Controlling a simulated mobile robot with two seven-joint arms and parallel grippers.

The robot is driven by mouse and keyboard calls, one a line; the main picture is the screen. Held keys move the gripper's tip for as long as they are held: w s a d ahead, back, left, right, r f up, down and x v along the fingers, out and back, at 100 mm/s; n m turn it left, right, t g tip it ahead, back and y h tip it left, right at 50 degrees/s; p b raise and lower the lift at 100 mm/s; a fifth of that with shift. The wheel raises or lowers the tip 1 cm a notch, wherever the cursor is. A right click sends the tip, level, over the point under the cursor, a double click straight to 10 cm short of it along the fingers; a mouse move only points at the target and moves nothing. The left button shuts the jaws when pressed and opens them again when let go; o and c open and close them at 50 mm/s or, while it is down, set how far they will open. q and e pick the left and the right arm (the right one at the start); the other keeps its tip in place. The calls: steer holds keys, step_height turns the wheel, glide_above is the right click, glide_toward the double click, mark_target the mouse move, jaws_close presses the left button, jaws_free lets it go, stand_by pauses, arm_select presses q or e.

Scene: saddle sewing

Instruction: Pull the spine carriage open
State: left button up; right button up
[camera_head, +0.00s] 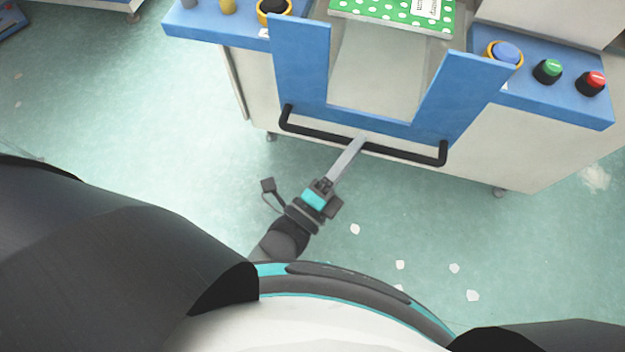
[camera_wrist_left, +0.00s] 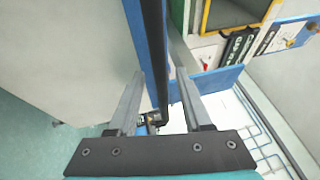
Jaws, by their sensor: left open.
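The spine carriage (camera_head: 385,124) has a blue U-shaped front on the machine facing me. A black bar handle (camera_head: 300,129) runs across its front edge. My left gripper (camera_head: 360,143) reaches up to the middle of this handle, with its fingers at the bar. In the left wrist view the black handle (camera_wrist_left: 154,45) runs between the two spread fingers of my left gripper (camera_wrist_left: 159,75), with a gap visible on each side. The gripper is open around the bar and not clamped on it. My right gripper is not in view.
A green booklet with white dots (camera_head: 395,12) lies on the machine above the carriage. Blue panels carry a blue button (camera_head: 507,51), a green button (camera_head: 547,70) and a red button (camera_head: 591,83). The floor (camera_head: 410,220) before the machine is clear except for small pale scraps.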

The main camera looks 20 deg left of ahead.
arm_select(q)
steer(key=v, duration=1.3)
steer(key=shift+s, duration=0.2)
steer(key=shift+f, duration=0.1)
